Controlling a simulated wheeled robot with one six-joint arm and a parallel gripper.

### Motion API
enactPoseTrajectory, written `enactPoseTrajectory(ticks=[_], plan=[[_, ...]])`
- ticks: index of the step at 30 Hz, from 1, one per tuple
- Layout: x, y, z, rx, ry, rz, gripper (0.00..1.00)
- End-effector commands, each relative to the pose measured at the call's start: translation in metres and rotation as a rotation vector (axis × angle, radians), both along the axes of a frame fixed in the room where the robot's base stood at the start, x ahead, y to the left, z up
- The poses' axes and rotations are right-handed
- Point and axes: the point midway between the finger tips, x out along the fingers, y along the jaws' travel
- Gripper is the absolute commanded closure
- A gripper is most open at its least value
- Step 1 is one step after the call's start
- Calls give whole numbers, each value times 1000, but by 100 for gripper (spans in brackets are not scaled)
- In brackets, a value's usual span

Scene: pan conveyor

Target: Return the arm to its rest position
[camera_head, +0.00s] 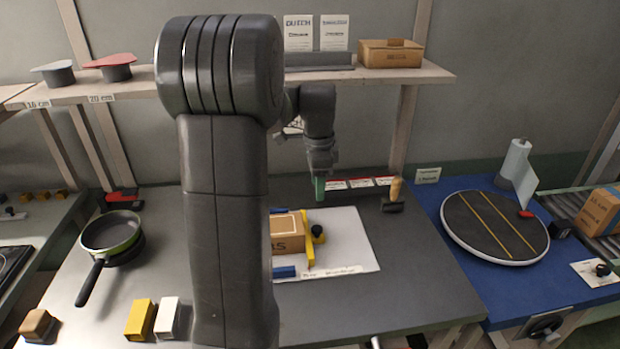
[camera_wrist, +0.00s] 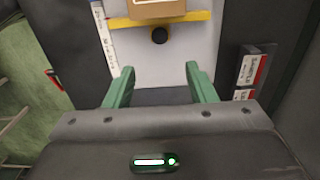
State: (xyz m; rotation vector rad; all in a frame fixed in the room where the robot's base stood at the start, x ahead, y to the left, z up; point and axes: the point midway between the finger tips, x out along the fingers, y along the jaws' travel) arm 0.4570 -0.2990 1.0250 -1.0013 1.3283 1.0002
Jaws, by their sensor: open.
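My arm rises through the middle of the head view and bends over toward the back of the work table (camera_head: 410,290). My gripper (camera_head: 320,190) hangs above the back part of the table, just behind the white board (camera_head: 355,245). In the wrist view my gripper (camera_wrist: 158,75) shows two green fingers spread apart with nothing between them. A cardboard box (camera_head: 286,235) sits on the board beside a yellow bar (camera_head: 309,250) and a black knob (camera_head: 318,231). The box edge, bar and knob (camera_wrist: 160,36) also show ahead of the fingers in the wrist view.
A green-rimmed pan (camera_head: 110,232) lies at the left, with yellow (camera_head: 140,318) and white (camera_head: 168,316) blocks in front. A wooden-handled tool (camera_head: 394,195) stands right of the gripper. A shelf (camera_head: 430,73) runs behind. A round turntable (camera_head: 480,240) is on the blue table.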

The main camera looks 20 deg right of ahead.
Motion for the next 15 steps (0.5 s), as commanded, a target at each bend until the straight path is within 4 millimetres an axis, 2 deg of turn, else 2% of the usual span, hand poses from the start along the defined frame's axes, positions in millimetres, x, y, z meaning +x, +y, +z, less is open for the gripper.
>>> enactPoseTrajectory(ticks=[5, 15], plan=[[0, 0, -12, 2, 2, 0, 49], [-1, 0, -76, 2, 5, 0, 49]])
